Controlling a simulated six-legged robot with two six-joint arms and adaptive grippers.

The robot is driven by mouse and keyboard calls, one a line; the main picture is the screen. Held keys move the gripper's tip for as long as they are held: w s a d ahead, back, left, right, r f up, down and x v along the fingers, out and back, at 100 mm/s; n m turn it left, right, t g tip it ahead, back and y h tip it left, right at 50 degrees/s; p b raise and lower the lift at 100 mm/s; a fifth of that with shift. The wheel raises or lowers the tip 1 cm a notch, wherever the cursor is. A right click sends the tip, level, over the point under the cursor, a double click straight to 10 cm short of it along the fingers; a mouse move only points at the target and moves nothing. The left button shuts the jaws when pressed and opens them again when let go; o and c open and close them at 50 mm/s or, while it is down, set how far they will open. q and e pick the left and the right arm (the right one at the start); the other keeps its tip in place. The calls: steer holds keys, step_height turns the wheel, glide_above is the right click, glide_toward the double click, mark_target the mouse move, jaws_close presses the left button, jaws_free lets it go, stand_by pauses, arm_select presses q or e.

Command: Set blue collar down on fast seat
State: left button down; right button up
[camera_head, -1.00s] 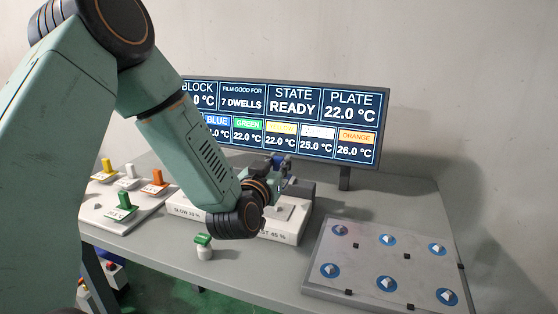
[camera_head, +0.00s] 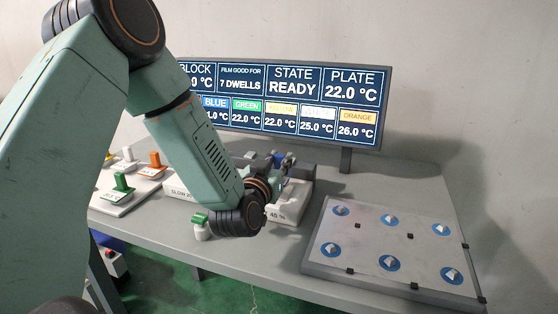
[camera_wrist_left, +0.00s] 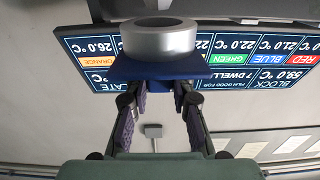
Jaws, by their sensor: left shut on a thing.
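My left gripper (camera_wrist_left: 157,98) is shut on the blue collar (camera_wrist_left: 155,69), seen in the left wrist view as a blue block with a silver metal cylinder (camera_wrist_left: 158,39) on it. In the head view the gripper (camera_head: 280,162) is mostly hidden behind my own wrist. A small blue patch of the collar (camera_head: 289,159) shows there, above the white fast seat block (camera_head: 290,204). The seat's label is partly covered, with "45 %" readable. I cannot tell whether the collar touches the seat. My right gripper is not in view.
The slow block (camera_head: 177,190) stands left of the fast seat. A green-topped white piece (camera_head: 201,228) stands at the table's front. A board with coloured handles (camera_head: 108,204) is at left, a grey plate with blue discs (camera_head: 346,233) at right, and a screen (camera_head: 300,130) behind.

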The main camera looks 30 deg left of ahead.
arm_select(q)
steer(key=shift+s+f, duration=0.1)
steer(key=shift+s, duration=0.05)
steer(key=shift+f+b, duration=0.3)
steer(key=shift+f, duration=0.15)
steer(key=shift+f+b, duration=0.3)
steer(key=shift+b, duration=0.05)
steer(key=c, duration=1.1)
jaws_free()
steer(key=shift+o, duration=0.2)
